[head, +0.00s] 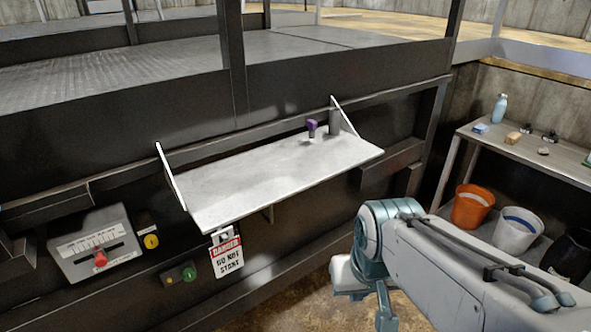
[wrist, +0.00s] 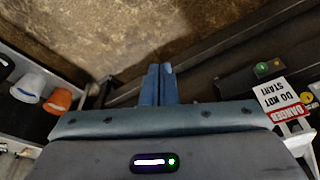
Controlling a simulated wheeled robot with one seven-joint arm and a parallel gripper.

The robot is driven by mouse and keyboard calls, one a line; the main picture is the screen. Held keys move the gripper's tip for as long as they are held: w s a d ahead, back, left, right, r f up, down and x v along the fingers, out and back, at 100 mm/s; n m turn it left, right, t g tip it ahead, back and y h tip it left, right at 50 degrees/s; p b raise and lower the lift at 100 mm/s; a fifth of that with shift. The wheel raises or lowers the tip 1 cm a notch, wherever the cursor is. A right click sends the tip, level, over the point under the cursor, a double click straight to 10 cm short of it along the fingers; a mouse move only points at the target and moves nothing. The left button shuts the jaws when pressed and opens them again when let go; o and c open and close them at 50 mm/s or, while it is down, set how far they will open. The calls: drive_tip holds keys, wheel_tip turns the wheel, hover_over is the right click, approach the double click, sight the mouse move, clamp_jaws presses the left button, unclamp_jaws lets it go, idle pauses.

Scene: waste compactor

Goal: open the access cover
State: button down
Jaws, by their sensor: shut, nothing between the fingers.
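A pale grey flat panel (head: 285,172) with slanted side plates stands out like a shelf from the dark machine front in the head view. I cannot tell whether it is the access cover. A purple-topped item (head: 311,127) and a grey cylinder (head: 334,122) are at its back right. A red and white danger tag (head: 227,256) hangs below its front left; the tag shows upside down in the wrist view (wrist: 283,98). My gripper (wrist: 158,68) is shut and empty, with floor and a dark frame beyond its fingers. In the head view my arm is right of and below the panel.
A control box with a red knob (head: 101,258) is at lower left, near a yellow button (head: 151,241) and a green button (head: 189,274). At right, a bench (head: 520,150) stands above an orange bucket (head: 471,208) and a white bucket (head: 517,231).

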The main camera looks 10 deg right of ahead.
drive_tip(key=shift+s+a, duration=0.1)
drive_tip(key=shift+s, duration=0.15)
